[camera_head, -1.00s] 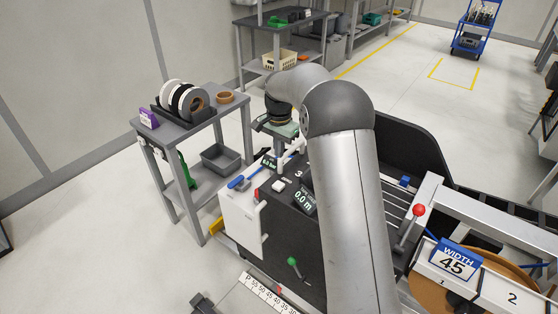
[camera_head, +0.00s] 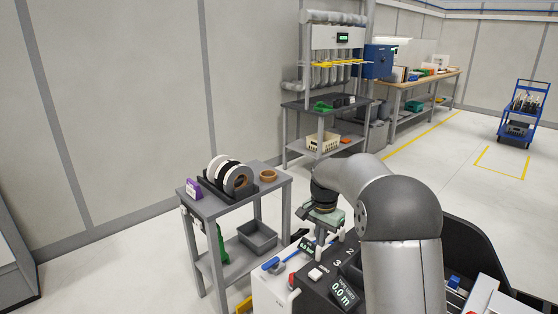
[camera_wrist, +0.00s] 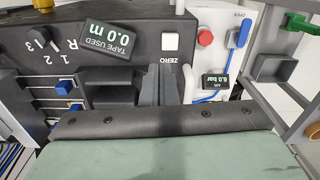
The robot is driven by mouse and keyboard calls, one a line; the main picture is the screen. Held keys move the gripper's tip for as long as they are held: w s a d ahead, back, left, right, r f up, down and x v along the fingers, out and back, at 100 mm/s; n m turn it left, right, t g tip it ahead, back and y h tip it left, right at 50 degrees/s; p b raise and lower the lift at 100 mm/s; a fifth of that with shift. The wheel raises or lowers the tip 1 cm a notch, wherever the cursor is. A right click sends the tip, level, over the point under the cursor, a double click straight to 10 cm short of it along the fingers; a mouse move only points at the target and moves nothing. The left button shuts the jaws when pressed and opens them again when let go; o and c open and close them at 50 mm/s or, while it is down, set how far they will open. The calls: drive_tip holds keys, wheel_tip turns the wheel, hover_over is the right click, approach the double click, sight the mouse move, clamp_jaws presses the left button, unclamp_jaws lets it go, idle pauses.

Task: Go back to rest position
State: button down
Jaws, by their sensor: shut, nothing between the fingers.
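My gripper (camera_wrist: 158,88) shows in the wrist view with its fingers together and nothing between them. It is in front of the edge banding machine's dark panel (camera_wrist: 130,35), below and beside the white ZERO button (camera_wrist: 170,42). The panel's tape display (camera_wrist: 107,38) reads 0.0 m. In the head view my arm reaches over the machine (camera_head: 318,290), with the wrist above its left end. The fingertips are small and partly hidden there.
A grey side table (camera_head: 215,205) with tape rolls (camera_head: 230,174), a purple box (camera_head: 194,189) and a brown ring (camera_head: 268,175) stands left of the machine. A blue cart (camera_head: 522,112) is far right. Open floor (camera_head: 440,165) lies behind the machine.

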drive_tip(key=s+r+n, duration=0.2)
drive_tip(key=s+r, duration=0.1)
drive_tip(key=s, duration=0.5)
drive_tip(key=s+r+n, duration=0.2)
drive_tip(key=s, duration=0.6)
drive_tip(key=s+f+n, duration=0.1)
drive_tip(key=s+n, duration=0.1)
drive_tip(key=s, duration=0.8)
drive_tip(key=s+f+n, duration=0.2)
drive_tip(key=s+n, duration=0.1)
drive_tip(key=s, duration=0.7)
drive_tip(key=shift+s+a+f, duration=0.2)
drive_tip(key=shift+a+f, duration=0.1)
drive_tip(key=shift+a, duration=0.1)
drive_tip(key=shift+f, duration=0.1)
